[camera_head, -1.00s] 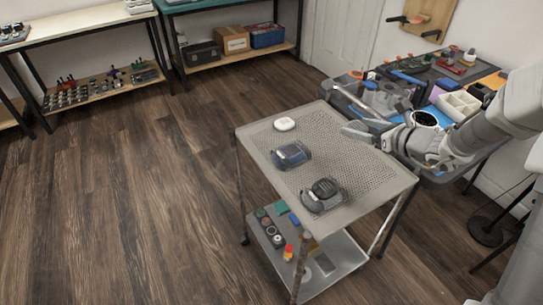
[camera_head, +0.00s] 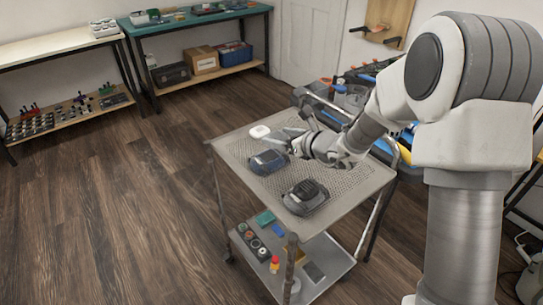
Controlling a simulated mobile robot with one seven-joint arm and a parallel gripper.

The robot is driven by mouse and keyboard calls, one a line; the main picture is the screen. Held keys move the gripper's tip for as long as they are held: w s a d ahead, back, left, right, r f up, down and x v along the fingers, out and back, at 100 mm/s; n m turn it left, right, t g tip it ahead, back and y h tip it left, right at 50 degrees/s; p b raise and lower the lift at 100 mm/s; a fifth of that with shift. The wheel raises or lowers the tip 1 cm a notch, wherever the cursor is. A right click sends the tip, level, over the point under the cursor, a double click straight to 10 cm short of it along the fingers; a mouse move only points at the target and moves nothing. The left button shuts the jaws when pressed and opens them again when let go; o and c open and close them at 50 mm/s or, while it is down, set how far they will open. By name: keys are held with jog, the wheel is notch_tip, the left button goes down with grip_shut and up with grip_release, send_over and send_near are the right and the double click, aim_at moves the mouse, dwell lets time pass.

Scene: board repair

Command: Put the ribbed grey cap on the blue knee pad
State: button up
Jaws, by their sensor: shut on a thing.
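The blue knee pad (camera_head: 266,163) lies on the perforated top of the cart, left of my gripper. My gripper (camera_head: 288,137) is low over the cart top, just behind and right of the blue pad. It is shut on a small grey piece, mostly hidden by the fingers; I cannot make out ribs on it. A dark grey pad (camera_head: 304,204) with a dark, ridged cap-like piece (camera_head: 308,190) on it lies nearer the front of the cart.
A white rounded object (camera_head: 260,132) lies at the back left of the cart top (camera_head: 348,186). The lower shelf holds small coloured parts (camera_head: 262,220). Behind my arm stands a cluttered tool bench (camera_head: 345,97). The floor to the left is clear.

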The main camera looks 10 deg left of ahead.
aim_at(272, 158)
jog(key=shift+a+f, duration=0.8)
jog(key=shift+a, duration=0.3)
jog(key=shift+f+b, duration=0.85)
jog(key=shift+f, duration=0.95)
jog(key=shift+f, duration=0.1)
jog(key=shift+f, duration=0.15)
jog(key=o, duration=1.2)
jog(key=shift+c, duration=0.2)
